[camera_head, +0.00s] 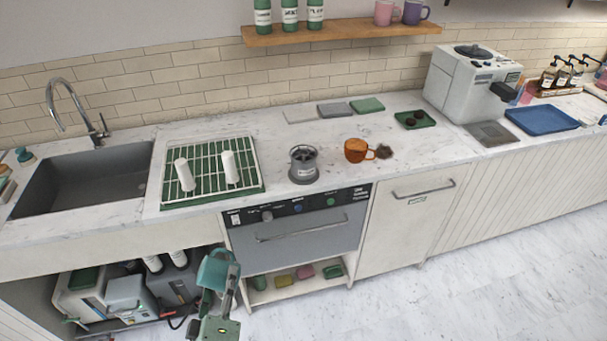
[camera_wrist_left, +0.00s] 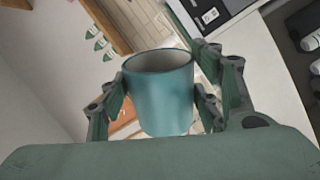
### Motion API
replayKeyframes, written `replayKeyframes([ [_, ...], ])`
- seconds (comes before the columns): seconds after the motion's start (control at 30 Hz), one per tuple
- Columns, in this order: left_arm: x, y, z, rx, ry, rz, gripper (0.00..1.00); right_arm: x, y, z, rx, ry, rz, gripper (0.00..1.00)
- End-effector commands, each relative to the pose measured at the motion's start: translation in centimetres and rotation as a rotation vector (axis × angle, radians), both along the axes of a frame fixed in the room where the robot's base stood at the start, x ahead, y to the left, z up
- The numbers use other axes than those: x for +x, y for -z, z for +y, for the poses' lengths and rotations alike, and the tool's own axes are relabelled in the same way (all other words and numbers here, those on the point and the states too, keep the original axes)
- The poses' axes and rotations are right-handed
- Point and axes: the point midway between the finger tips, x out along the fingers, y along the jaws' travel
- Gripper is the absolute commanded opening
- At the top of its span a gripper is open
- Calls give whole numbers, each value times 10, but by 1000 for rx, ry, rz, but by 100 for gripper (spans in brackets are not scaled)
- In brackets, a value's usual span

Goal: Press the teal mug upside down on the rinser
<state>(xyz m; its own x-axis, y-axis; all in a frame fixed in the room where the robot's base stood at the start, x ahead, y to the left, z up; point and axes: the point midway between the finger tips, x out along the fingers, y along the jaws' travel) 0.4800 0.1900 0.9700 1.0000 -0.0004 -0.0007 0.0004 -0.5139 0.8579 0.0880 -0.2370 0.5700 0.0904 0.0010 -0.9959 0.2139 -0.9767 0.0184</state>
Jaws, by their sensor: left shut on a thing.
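The teal mug (camera_head: 215,267) is in front of the open space under the counter in the head view, below counter height in the picture. My left gripper (camera_head: 222,284) is shut on it. In the left wrist view the teal mug (camera_wrist_left: 160,95) sits between the two fingers of my left gripper (camera_wrist_left: 161,98), with its open rim towards the top of the picture. A round grey metal device with a dark top (camera_head: 303,165), which looks like the rinser, stands on the counter near its front edge. Nothing sits on it. My right gripper is not in view.
An orange mug (camera_head: 356,150) stands just right of the round device. A green rack tray (camera_head: 208,196) with two white upright pieces is to its left, then a sink (camera_head: 80,178). A white machine (camera_head: 470,82) stands at the back right. Clear counter lies behind the device.

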Motion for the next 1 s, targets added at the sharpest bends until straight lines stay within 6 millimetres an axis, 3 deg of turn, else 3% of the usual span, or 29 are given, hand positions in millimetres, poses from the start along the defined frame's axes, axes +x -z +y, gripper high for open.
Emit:
replayKeyframes([
  [0.27, 1, -2, 0, -27, -1, -4, 22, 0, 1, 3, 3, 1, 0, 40],
  [0.6, 0, 0, 0, -512, 1, -4, 22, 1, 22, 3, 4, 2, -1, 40],
  [0.9, 1, -2, 0, -552, -1, -3, 22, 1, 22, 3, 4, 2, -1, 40],
  [1.0, 0, 2, 0, -661, 2, -3, 22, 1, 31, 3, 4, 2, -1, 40],
])
